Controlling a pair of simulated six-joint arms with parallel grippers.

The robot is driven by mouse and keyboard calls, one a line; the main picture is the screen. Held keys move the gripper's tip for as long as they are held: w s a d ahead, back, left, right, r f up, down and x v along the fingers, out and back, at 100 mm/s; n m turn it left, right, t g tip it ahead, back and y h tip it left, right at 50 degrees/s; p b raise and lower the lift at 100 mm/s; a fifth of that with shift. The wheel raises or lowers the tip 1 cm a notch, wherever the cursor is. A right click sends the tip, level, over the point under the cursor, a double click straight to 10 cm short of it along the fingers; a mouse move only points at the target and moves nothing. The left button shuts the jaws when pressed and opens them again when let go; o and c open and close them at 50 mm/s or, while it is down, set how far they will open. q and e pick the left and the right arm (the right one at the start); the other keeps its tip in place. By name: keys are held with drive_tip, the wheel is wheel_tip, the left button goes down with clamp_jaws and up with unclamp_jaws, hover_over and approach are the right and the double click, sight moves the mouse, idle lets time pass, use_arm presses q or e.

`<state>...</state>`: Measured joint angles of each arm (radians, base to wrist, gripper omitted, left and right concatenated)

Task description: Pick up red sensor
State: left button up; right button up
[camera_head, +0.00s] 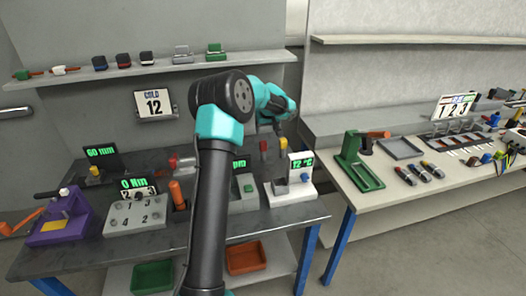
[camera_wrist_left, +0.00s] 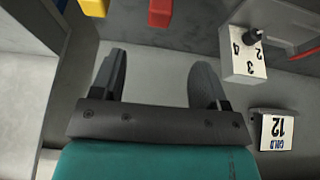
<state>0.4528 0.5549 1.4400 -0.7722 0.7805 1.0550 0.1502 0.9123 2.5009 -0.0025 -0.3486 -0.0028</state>
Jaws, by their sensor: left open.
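In the left wrist view the red block (camera_wrist_left: 160,12) is cut off by the top edge, beyond the fingertips. My left gripper (camera_head: 281,110) shows small in the head view, above the red block, its fingers hard to make out. In the left wrist view the gripper (camera_wrist_left: 160,65) is open, with nothing between its fingers. My right gripper is not in view.
A grey numbered box (camera_head: 137,216) and purple device (camera_head: 62,218) are to the left. A shelf (camera_head: 140,72) runs behind. A second bench (camera_head: 440,190) on the right holds green and other tools.

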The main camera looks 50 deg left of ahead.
sight(263, 147)
use_arm(q)
drive_tip(key=x, duration=1)
drive_tip(key=shift+f, duration=0.15)
drive_tip(key=shift+x, duration=2.6)
drive_tip(key=c, duration=1)
wheel_tip(263, 147, up, 10)
drive_tip(key=shift+r, duration=0.1)
